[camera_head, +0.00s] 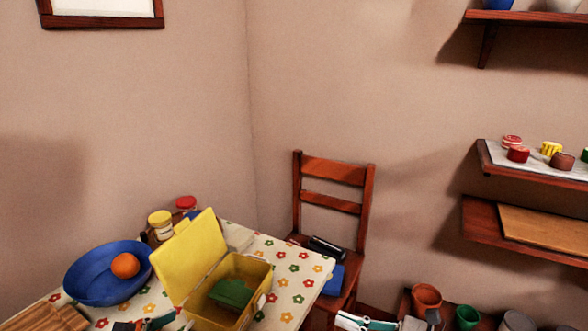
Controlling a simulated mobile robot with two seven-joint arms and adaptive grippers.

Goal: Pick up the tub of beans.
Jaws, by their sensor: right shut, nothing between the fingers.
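No tub can be clearly made out as the beans. A jar with a yellow lid (160,224) and a jar with a red lid (186,204) stand at the table's back left, partly behind the open lid of a yellow box; their contents are not readable. My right gripper (366,323) shows at the bottom edge, right of the table and low by the chair. It is shut and empty, far from both jars. What seems to be my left gripper (146,323) is at the bottom edge in front of the blue bowl, largely cut off; its jaws are unclear.
The flowered table (293,268) holds a yellow box (258,272) with a green item inside, and a blue bowl (88,277) with an orange (125,265). A wooden chair (333,172) stands behind. Wall shelves (480,219) and several pots (427,296) are at right.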

